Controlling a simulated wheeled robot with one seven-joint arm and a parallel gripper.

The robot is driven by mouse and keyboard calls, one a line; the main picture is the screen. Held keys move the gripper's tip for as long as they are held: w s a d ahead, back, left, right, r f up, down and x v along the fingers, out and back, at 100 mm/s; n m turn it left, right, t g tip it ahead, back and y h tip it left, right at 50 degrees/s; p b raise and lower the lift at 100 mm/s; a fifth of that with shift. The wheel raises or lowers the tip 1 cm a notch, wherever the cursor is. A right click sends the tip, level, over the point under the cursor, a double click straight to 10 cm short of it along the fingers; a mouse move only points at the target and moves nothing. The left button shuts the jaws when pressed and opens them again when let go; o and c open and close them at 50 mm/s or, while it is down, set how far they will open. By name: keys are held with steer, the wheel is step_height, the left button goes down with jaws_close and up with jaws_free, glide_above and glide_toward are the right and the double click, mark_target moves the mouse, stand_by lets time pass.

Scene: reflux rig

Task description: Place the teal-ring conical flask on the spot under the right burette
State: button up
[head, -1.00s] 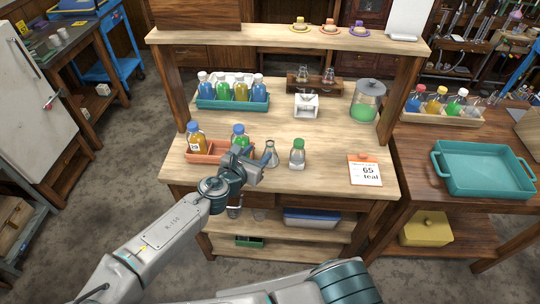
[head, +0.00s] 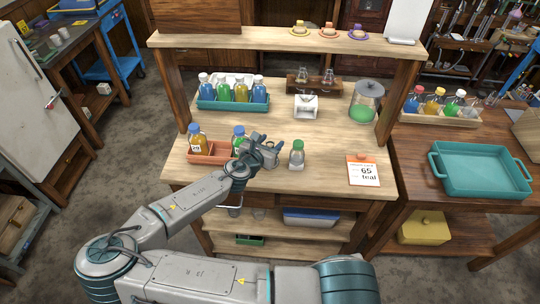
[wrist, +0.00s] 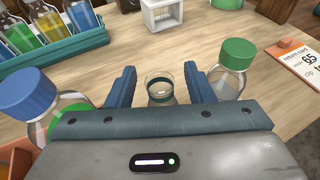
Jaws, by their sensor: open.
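A clear conical flask with a dark teal ring (wrist: 160,90) stands on the light wooden bench. In the wrist view it shows between the two blue fingers of my gripper (wrist: 160,78), with clear bench beyond it. The fingers are apart, one on each side of the flask; I cannot tell if either touches it. The flask's lower part is hidden behind the gripper body. In the head view my gripper (head: 266,150) covers most of the flask. I cannot make out a burette or a marked spot under one in these views.
A green-capped bottle (head: 297,153) stands close right of my gripper. An orange tray (head: 206,151) with blue-capped bottles is close left. Behind are a teal bottle rack (head: 233,103), a white stand (head: 306,106), and a wooden flask rack (head: 311,87). A card (head: 363,171) lies right.

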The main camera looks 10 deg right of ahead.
jaws_close()
